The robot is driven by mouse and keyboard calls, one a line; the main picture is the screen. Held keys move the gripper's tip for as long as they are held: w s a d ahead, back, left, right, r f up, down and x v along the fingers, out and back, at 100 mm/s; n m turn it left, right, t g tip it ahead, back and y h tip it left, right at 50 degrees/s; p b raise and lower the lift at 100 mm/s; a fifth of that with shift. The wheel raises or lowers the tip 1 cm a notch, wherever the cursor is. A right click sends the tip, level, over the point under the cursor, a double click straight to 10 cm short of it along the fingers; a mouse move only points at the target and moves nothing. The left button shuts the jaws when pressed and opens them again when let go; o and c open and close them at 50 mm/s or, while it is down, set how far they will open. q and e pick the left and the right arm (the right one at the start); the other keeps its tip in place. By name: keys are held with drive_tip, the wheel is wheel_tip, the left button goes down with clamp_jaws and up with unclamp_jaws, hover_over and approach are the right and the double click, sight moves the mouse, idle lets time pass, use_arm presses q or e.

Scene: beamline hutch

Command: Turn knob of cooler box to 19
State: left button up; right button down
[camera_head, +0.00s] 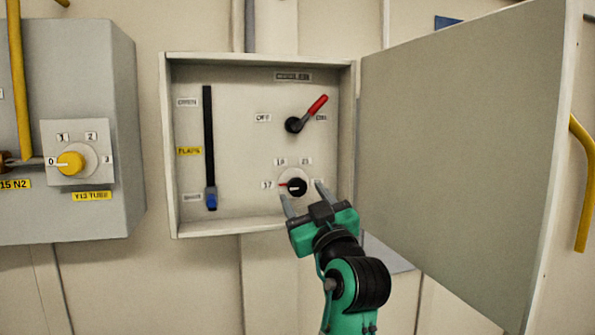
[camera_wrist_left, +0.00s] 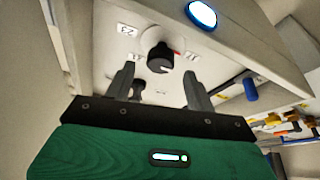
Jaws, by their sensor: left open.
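The cooler box (camera_head: 220,227) is an open grey cabinet on the wall. Its black knob (camera_head: 297,187) sits low right on a pale round dial, with its red pointer mark to the left, towards the label that reads 17. Labels that look like 19 and 21 are above the dial; the right-hand label is partly hidden by a finger. My left gripper (camera_head: 303,192) is open, with its fingers at either side of the knob in the picture. In the left wrist view, the knob (camera_wrist_left: 160,57) shows just beyond and between the spread fingertips, apparently not gripped.
The box's open door (camera_head: 455,135) stands at right, close to my arm. Inside the box are a red-handled switch (camera_head: 314,108) and a blue-ended slider (camera_head: 211,199). At left, a grey box (camera_head: 75,215) carries a yellow knob (camera_head: 71,163). Yellow pipes run along both sides.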

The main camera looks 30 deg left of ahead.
sight(298, 188)
use_arm(q)
drive_tip(key=p+x, duration=0.1)
drive_tip(key=x, duration=0.2)
drive_tip(key=shift+w+a+r+p, duration=0.15)
drive_tip(key=shift+a+r+p, duration=0.1)
drive_tip(key=shift+p, duration=0.15)
drive_tip(key=shift+w+a, duration=0.25)
drive_tip(key=shift+a, duration=0.15)
drive_tip(key=shift+c, duration=0.4)
drive_tip(key=c, duration=0.9)
